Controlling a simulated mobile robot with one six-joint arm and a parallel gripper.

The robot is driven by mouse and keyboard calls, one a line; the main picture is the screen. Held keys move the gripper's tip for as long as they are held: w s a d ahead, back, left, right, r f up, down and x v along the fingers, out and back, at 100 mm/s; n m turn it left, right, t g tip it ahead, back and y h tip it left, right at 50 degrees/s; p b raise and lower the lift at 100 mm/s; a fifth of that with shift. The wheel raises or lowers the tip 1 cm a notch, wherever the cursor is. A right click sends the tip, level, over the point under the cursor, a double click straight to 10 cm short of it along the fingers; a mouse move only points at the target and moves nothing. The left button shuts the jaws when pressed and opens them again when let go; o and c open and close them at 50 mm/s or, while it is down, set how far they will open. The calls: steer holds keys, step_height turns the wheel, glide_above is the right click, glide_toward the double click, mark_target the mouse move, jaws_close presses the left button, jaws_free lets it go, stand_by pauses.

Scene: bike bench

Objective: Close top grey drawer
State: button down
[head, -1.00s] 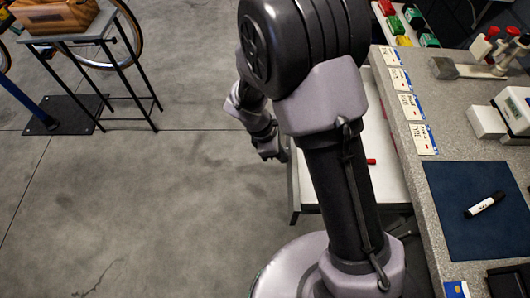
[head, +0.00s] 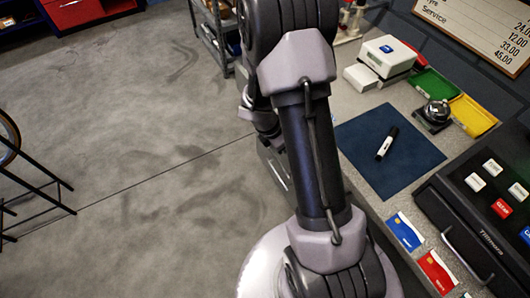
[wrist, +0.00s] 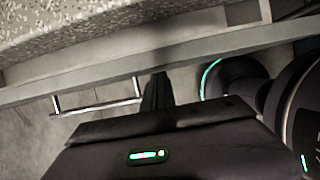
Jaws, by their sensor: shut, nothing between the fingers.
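The top grey drawer (wrist: 210,50) shows in the wrist view as a long grey front edge running just below the speckled counter. A narrow pale strip lies between its front edge and the counter, so it looks slightly open. Its silver bar handle (wrist: 97,105) sticks out left of my fingers. My gripper (wrist: 157,78) is shut and empty, its fingertips at or very near the drawer front; contact is hard to tell. In the head view, part of the grey drawer unit (head: 272,172) shows beside my arm, which hides the rest and the gripper.
The counter carries a blue mat (head: 390,150) with a marker (head: 387,143), a cash register (head: 485,215), a bell (head: 437,112), colored trays and cards. Open floor (head: 150,130) lies to the left. A stand (head: 25,180) is at the far left and a shelf rack (head: 215,35) is behind.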

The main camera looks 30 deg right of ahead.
steer(key=shift+d, duration=2.05)
steer(key=shift+a, duration=0.1)
steer(key=a+r+p, duration=0.6)
steer(key=a+r, duration=0.1)
steer(key=r, duration=0.2)
steer(key=a+f+h+b, duration=0.6)
steer(key=a+f+h, duration=0.2)
steer(key=f+h, duration=0.5)
steer(key=shift+h, duration=0.3)
steer(key=shift+s+d+r+b, duration=0.15)
steer(key=shift+d+b, duration=0.4)
steer(key=shift+d, duration=1.85)
steer(key=shift+w+d+r+b, duration=0.1)
steer(key=shift+d+b, duration=0.4)
steer(key=shift+d, duration=1.85)
steer(key=shift+s+d+r+b, duration=0.15)
steer(key=shift+d+b, duration=0.4)
steer(key=shift+d, duration=1.85)
